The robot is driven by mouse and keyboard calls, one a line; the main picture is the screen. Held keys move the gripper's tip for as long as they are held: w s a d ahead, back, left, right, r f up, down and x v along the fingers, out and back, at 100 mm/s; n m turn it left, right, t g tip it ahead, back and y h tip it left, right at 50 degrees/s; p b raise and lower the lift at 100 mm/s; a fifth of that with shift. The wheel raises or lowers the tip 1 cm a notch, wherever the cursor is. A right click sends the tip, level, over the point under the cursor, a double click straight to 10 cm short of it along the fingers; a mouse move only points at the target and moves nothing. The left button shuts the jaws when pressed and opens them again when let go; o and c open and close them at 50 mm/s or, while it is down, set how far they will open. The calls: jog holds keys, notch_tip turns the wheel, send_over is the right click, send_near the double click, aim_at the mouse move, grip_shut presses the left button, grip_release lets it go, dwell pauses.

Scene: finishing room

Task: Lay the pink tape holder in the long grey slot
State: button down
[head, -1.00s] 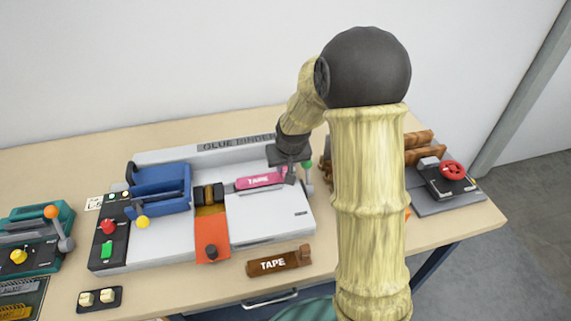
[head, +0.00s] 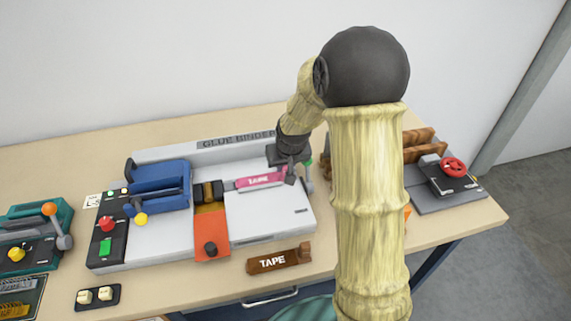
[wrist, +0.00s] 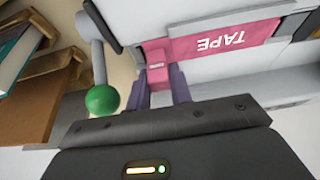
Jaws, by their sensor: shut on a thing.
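The pink tape holder (head: 258,181), marked TAPE, lies lengthwise over the right part of the white glue binder's top. It also shows in the wrist view (wrist: 222,40), with its narrow pink grip end between my fingers. My gripper (head: 291,178) is shut on that right end, and its fingers (wrist: 160,88) flank it in the wrist view. A grey strip of the long slot (head: 228,186) shows at the holder's left end. The holder covers most of the slot, so I cannot tell whether it is fully seated.
A brown TAPE holder (head: 279,259) lies on the table in front of the binder. A green-knobbed lever (wrist: 102,98) stands close beside my fingers. A blue clamp (head: 160,185) and orange slide (head: 211,235) sit left. My arm hides part of the right side.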

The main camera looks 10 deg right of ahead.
jog(key=c, duration=1.5)
grip_release()
jog(key=shift+c, duration=0.2)
jog(key=p+v, duration=0.7)
jog(key=v, duration=0.4)
jog(key=shift+p, duration=0.3)
jog(key=s+r+g+p, duration=0.1)
jog(key=s+r, duration=0.1)
jog(key=s, duration=1.4)
jog(key=shift+s+r+g, duration=0.35)
jog(key=shift+g, duration=0.05)
